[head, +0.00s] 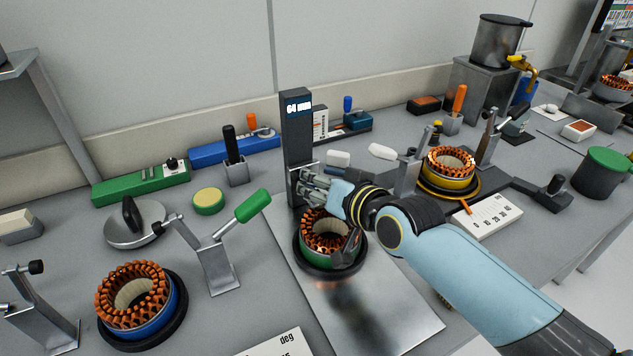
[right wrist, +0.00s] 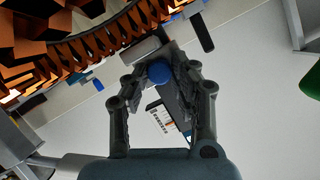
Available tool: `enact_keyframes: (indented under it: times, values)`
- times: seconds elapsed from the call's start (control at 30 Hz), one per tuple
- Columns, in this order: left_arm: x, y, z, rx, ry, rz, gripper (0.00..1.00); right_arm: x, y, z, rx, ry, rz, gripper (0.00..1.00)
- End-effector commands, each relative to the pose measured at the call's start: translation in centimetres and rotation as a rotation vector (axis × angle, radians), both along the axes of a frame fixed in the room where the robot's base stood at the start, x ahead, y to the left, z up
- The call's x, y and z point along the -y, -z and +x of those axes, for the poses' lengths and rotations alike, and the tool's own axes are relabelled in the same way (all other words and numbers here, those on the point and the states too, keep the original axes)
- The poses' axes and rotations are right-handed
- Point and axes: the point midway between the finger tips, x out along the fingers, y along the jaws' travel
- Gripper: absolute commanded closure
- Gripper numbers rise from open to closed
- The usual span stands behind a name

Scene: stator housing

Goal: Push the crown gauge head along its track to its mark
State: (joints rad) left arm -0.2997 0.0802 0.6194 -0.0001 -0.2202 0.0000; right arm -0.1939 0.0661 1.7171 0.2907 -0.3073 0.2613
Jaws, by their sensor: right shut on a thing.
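The crown gauge is a dark upright post (head: 296,135) with a display reading 64 mm at its top. Its head (head: 303,169) sits low on the post, mostly hidden by my right gripper. My right gripper (head: 304,187) is shut on the gauge head, coming from the right. In the right wrist view my gripper (right wrist: 160,80) has a round blue knob (right wrist: 159,73) between its fingertips. A green stator housing with copper windings (head: 326,232) stands on the metal plate (head: 390,318) just below my gripper. The track mark cannot be made out. My left gripper is not in view.
A blue stator (head: 142,300) stands at front left and a yellow one (head: 448,166) at right. A green-handled clamp (head: 218,258) stands left of the plate. Behind are a green case (head: 140,184) and a blue case (head: 228,152). The plate's front part is clear.

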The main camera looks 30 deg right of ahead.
Motion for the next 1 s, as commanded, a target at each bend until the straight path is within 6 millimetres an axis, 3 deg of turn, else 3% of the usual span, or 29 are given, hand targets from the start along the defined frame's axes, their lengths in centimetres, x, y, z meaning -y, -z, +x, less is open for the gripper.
enact_keyframes:
  times: [0.43,0.83,0.87,1.0]
  values:
    - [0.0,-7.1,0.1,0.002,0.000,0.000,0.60,0.0,-7.3,0.1,0.006,0.000,0.001,1.00]
    - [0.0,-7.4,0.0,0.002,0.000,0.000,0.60,0.0,-7.8,0.2,0.011,0.000,0.001,1.00]
    - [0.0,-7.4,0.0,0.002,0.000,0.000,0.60,0.0,-7.9,0.2,0.012,0.000,0.001,0.73]
    - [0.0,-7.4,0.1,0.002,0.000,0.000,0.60,0.0,-7.8,0.2,0.009,0.000,0.001,0.55]
